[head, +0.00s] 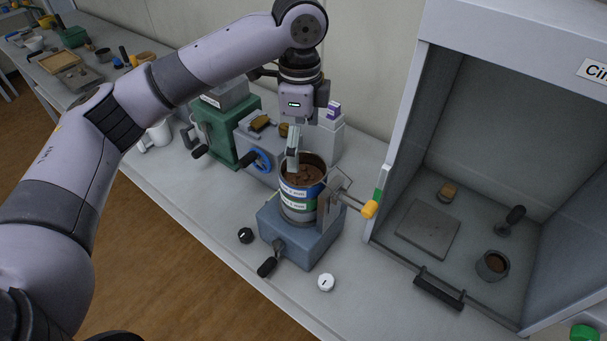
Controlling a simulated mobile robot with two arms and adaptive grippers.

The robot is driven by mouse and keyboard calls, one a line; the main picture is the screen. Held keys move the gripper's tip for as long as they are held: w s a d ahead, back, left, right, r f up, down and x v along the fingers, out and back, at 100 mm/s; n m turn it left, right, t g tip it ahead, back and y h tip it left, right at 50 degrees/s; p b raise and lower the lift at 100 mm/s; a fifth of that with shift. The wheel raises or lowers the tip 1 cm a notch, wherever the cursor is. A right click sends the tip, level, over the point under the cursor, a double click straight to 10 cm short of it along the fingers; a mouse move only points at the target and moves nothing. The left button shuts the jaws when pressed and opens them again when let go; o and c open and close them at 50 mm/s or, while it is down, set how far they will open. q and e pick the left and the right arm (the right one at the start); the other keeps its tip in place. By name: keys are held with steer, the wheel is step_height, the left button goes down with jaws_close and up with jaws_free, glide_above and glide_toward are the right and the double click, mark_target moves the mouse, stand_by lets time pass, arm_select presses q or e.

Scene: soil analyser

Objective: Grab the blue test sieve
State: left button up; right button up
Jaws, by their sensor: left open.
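The blue test sieve (302,191) is the top ring of a sieve stack, with a blue label band and brown soil inside. A green-banded sieve (297,206) sits directly under it. The stack stands on a blue-grey shaker base (300,245) with a metal clamp bracket on its right side. My left gripper (292,160) is open and points down over the stack's rear left rim. Its fingers overlap the blue sieve's rim in the picture; I cannot tell whether they touch it. My right gripper is out of view.
A fume cupboard (392,150) stands to the right, with a tile and a soil pot inside. A green machine (222,130) and a grey machine with a blue handwheel (261,160) stand behind left.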

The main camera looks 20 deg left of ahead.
mark_target(302, 180)
arm_select(q)
step_height(302, 180, down, 2)
steer(key=shift+f, duration=0.25)
steer(key=shift+f+p, duration=0.3)
steer(key=shift+p, duration=0.2)
step_height(302, 180, down, 4)
steer(key=shift+d+r+p, duration=0.1)
steer(key=shift+r+p, duration=0.05)
steer(key=shift+p, duration=0.65)
steer(key=shift+w+f, duration=0.1)
steer(key=shift+f, duration=0.3)
steer(key=shift+c, duration=1.4)
steer(key=c, duration=1.2)
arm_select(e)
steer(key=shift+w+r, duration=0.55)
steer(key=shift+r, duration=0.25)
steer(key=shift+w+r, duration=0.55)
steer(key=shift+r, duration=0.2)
arm_select(q)
steer(key=shift+r, duration=0.1)
